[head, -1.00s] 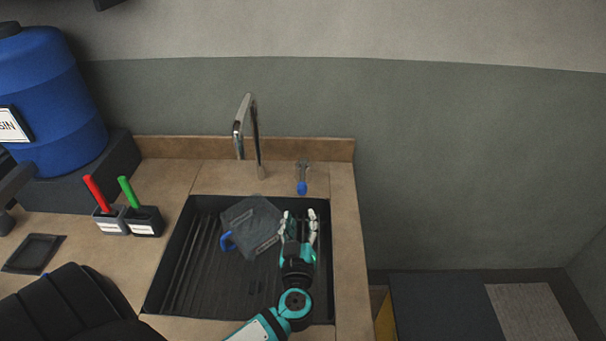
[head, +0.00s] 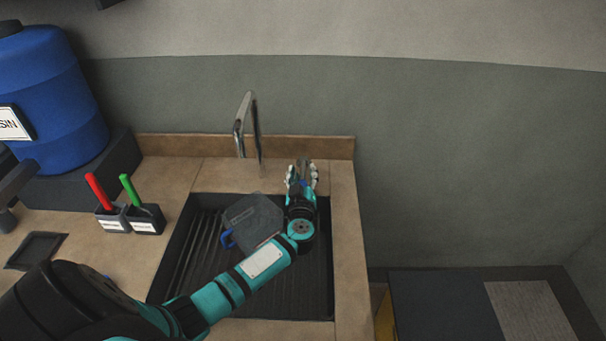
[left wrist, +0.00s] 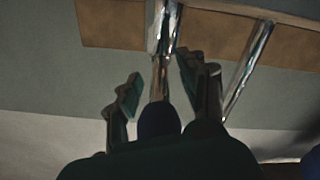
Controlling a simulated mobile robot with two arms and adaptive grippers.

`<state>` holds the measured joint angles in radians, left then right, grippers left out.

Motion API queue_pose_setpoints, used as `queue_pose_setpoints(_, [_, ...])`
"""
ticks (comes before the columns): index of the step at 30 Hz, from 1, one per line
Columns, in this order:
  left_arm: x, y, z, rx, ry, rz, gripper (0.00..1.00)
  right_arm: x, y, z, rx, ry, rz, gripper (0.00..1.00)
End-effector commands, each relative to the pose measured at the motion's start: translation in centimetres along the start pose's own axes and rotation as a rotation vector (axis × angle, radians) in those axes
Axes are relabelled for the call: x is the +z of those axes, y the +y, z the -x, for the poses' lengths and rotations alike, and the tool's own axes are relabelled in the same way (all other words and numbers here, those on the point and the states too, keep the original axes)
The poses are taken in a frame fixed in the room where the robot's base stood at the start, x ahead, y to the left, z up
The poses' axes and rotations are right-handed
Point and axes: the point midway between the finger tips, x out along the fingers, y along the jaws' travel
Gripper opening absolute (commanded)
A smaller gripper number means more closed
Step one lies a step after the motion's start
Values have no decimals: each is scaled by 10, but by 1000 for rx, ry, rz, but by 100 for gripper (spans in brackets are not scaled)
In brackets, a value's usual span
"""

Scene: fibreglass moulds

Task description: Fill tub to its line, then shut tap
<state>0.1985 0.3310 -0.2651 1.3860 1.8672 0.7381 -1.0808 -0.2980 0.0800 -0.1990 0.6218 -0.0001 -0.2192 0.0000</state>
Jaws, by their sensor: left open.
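I see no clear stream from the spout. My left gripper (head: 302,172) is open at the tap lever, behind the sink's right part, and mostly hides it in the head view. In the left wrist view, the chrome lever with its dark blue tip (left wrist: 160,122) stands between the spread fingers; I cannot tell whether they touch it. My right gripper is out of view.
The sink (head: 185,262) has a ribbed floor, partly under my left arm. Two small holders with a red pen (head: 98,190) and a green pen (head: 130,189) stand left of it. A blue drum (head: 50,105) is at the far left. A backsplash (head: 200,147) runs behind the tap.

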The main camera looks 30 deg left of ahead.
Motion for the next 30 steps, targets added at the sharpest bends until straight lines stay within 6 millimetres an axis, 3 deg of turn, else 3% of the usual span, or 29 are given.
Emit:
queue_pose_setpoints(7, [0, 0, -1, 1, 0, 0, 41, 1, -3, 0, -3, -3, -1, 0])
queue_pose_setpoints(17, [0, 0, 0, 1, 0, 0, 0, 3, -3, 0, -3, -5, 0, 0])
queue_pose_setpoints(30, [-1, 3, -1, -21, 9, 2, 0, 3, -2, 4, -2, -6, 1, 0])
